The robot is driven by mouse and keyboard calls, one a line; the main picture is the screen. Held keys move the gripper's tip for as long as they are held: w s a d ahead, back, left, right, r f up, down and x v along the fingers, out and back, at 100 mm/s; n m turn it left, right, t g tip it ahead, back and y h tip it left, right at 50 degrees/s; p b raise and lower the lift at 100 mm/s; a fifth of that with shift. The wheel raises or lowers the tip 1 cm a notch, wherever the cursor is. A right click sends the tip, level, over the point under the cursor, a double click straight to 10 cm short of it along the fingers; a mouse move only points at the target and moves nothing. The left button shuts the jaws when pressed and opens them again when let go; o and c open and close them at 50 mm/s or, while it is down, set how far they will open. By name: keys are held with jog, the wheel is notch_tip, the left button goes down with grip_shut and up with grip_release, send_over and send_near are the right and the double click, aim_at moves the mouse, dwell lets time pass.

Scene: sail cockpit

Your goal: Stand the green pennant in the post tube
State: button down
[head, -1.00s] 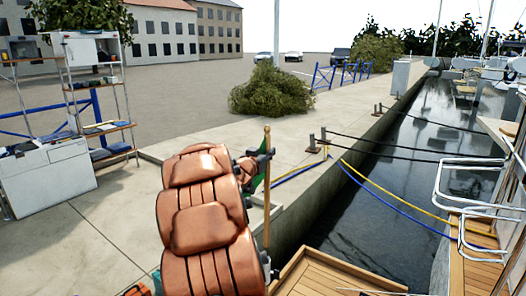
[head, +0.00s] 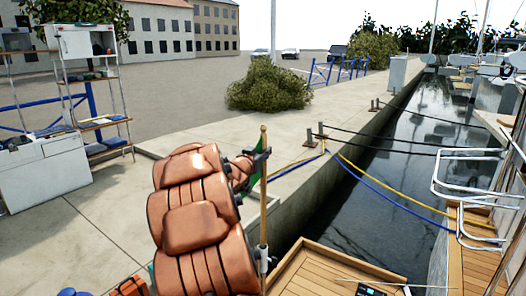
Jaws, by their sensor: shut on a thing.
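The green pennant is a slim wooden staff (head: 263,205) with green cloth (head: 256,175) beside its upper part. My gripper (head: 262,156) is shut on the staff near its top and holds it upright. My arm covers part of the cloth. A pale tube (head: 263,256), which looks like the post tube, shows right below the staff's lower end. The two line up in the head view, but I cannot tell whether the staff is inside the tube or in front of it.
A wooden cockpit floor (head: 335,268) lies to the right of the tube. The concrete quay (head: 90,230) runs behind, with mooring lines (head: 385,190) over the water. A white cabinet (head: 45,170) and shelf stand at left. A metal rail (head: 465,190) is at right.

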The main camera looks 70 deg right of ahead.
aim_at(262, 173)
jog(key=shift+f+b, duration=1.8)
jog(key=shift+f, duration=2.15)
jog(key=c, duration=0.9)
grip_release()
jog(key=shift+a, duration=0.15)
jog(key=a, duration=1.1)
jog(key=shift+w+a, duration=0.3)
jog(key=shift+a, duration=0.1)
